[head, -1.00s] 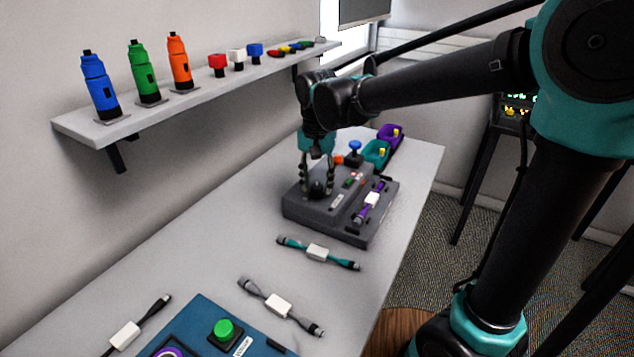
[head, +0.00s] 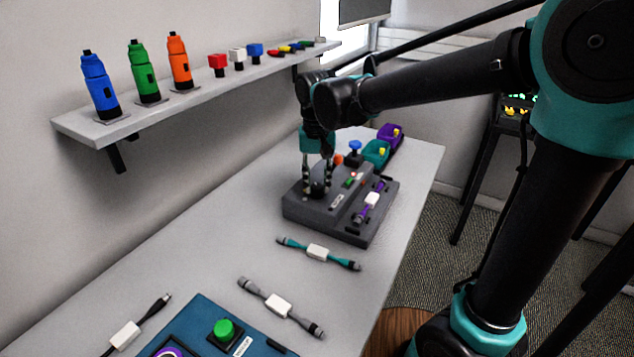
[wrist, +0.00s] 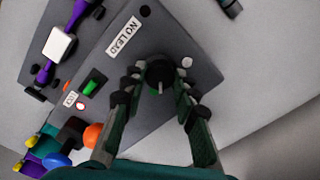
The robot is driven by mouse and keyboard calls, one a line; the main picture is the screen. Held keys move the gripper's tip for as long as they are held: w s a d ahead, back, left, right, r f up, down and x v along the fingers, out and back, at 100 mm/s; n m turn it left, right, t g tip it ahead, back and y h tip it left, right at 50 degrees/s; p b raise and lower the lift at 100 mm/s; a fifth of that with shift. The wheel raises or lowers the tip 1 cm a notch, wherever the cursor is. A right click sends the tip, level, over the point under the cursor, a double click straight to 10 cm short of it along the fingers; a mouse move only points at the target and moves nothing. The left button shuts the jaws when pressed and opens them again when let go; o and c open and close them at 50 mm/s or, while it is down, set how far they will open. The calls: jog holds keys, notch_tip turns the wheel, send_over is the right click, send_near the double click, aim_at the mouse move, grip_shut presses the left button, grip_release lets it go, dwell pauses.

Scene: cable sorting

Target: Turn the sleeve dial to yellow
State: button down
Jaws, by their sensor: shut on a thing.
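The dial is a black round knob with a pale pointer line (wrist: 159,72) on the grey machine (head: 300,208). It also shows, small and dark, in the head view (head: 317,189). My gripper (head: 317,184) points down over the machine from above. Its two fingers stand on either side of the knob and are shut on it. In the wrist view the pointer line runs toward the palm. I cannot make out any yellow mark around the dial.
A purple cable with a white block (head: 372,200) lies in the machine's lower part. A blue-topped knob (head: 355,147), a teal bin (head: 377,151) and a purple bin (head: 391,134) stand behind. A teal cable (head: 318,252) and a grey cable (head: 279,304) lie in front. A shelf (head: 200,95) runs along the wall.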

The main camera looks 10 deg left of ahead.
aim_at(317, 186)
jog(key=n, duration=0.4)
jog(key=shift+n, duration=2.1)
jog(key=c, duration=1.2)
grip_release()
notch_tip(317, 186, up, 12)
jog(key=shift+s, duration=0.1)
